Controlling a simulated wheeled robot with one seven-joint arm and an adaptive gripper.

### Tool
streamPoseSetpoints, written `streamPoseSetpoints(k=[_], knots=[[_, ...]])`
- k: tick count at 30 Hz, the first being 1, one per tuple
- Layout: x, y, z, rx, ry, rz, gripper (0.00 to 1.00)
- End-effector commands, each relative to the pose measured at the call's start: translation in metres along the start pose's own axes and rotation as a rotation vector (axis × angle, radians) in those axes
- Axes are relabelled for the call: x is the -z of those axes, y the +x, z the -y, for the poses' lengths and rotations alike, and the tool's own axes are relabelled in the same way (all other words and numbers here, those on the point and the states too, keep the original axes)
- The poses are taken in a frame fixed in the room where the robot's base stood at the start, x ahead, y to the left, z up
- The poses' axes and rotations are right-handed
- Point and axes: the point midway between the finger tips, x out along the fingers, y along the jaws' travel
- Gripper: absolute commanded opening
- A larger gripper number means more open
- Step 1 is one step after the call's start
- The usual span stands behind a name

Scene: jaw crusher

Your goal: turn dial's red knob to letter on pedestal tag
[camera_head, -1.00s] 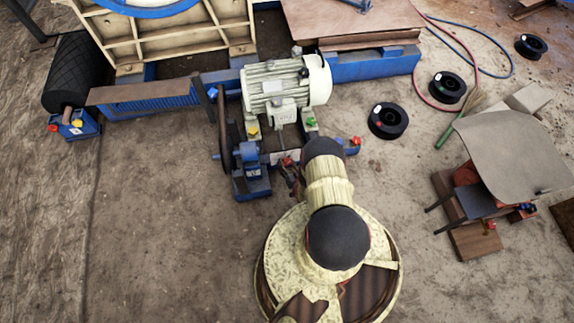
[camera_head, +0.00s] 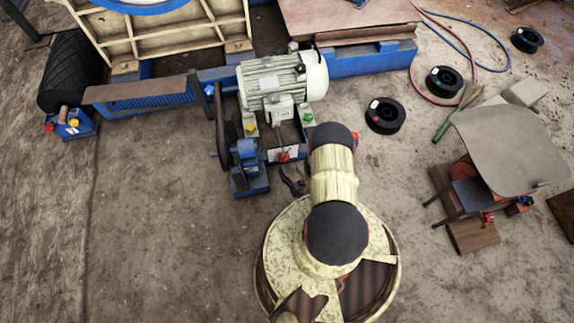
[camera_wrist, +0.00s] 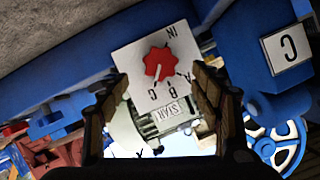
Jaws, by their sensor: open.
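The red knob (camera_wrist: 160,63) sits on a white dial plate (camera_wrist: 140,60) in the wrist view. The plate bears the letters IN, A, B and C. The knob's white pointer mark points down-left, roughly at the C. A white tag (camera_wrist: 287,47) with a letter C is on the blue pedestal (camera_wrist: 240,35) at the upper right. My gripper (camera_wrist: 157,75) is open, its fingers either side of the knob in the picture, with no visible contact. In the head view the red knob (camera_head: 283,157) shows below the motor, and my gripper (camera_head: 293,183) is mostly hidden by my arm.
The motor (camera_head: 283,80) stands just behind the dial. A blue pedestal block (camera_head: 250,178) stands left of my gripper. Black spools (camera_head: 384,116) and a draped table (camera_head: 505,145) are to the right. Bare floor lies at left.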

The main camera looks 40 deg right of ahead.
Motion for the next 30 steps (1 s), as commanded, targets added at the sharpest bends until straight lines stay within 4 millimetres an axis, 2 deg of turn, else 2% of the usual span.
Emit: streamPoseSetpoints(k=[3, 9, 30], knots=[[0.0, -0.018, -0.001, -0.003, 0.001, 0.0, 0.64], [0.0, -0.033, 0.0, 0.0, 0.0, -0.001, 0.64], [-0.001, -0.035, 0.0, 0.0, 0.0, 0.0, 0.64]])
